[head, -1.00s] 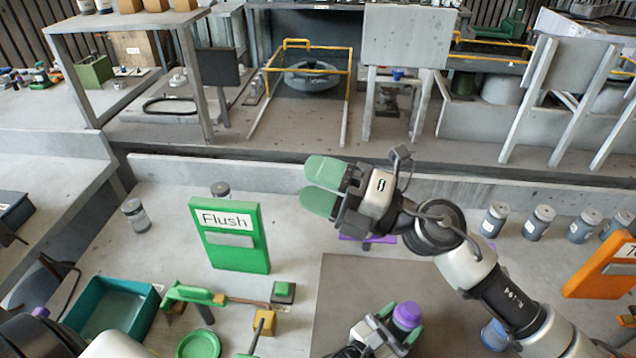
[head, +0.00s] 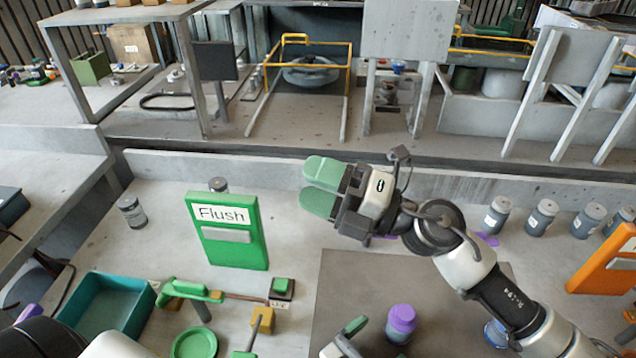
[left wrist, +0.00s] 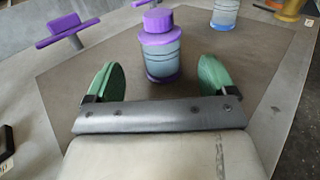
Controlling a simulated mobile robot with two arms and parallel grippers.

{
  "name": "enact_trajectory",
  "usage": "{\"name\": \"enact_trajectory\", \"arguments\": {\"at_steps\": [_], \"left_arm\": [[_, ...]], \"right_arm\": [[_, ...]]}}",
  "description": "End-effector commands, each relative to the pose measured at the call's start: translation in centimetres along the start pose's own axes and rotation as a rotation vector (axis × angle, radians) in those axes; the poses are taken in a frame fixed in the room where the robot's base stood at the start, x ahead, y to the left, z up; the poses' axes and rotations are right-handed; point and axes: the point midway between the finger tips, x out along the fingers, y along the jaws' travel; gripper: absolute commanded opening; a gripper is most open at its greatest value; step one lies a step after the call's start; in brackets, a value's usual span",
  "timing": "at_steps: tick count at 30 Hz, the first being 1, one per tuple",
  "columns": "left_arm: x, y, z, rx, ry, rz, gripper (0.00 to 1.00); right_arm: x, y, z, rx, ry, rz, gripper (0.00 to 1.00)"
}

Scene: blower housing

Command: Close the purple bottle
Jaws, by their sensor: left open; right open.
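The purple bottle (head: 401,322) stands upright on the dark mat (head: 345,285). In the left wrist view the bottle (left wrist: 163,55) has a clear bluish body, a purple base and a purple top with a narrower purple cap (left wrist: 157,20) sitting on it. Whether the cap is fully tight cannot be told. My left gripper (left wrist: 158,80) is open and empty; the bottle stands just beyond its spread green fingers, apart from them. My right gripper (head: 311,186) is open and empty, held in the air above the back part of the bench, left of and behind the bottle.
A green Flush panel (head: 228,235), a teal tray (head: 108,303) and a green round dish (head: 195,343) are on the left. Several grey jars (head: 541,217) and an orange panel (head: 606,262) are on the right. A purple T-shaped fixture (left wrist: 67,30) stands behind the mat.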

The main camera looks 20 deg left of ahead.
Motion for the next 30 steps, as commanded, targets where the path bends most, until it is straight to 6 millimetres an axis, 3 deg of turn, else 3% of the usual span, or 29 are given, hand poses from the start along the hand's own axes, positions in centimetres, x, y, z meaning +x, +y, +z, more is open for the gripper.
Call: {"name": "enact_trajectory", "arguments": {"at_steps": [3,9,25,30], "left_arm": [[-2.1,0.0,-0.4,-0.001,0.003,0.0,0.85],[-3.9,0.0,-0.2,0.001,0.002,0.001,0.85],[-4.0,0.0,0.1,0.001,0.001,0.0,0.85],[-4.0,0.0,2.0,0.001,-0.001,0.0,0.85]], "right_arm": [[-0.2,-1.0,-0.2,0.0,0.0,0.0,0.61],[-0.3,-1.5,-0.3,0.0,0.0,0.0,0.61],[-0.3,-1.4,-0.2,0.0,0.0,0.0,0.61],[0.1,0.5,0.1,0.0,0.0,0.0,0.61]]}}
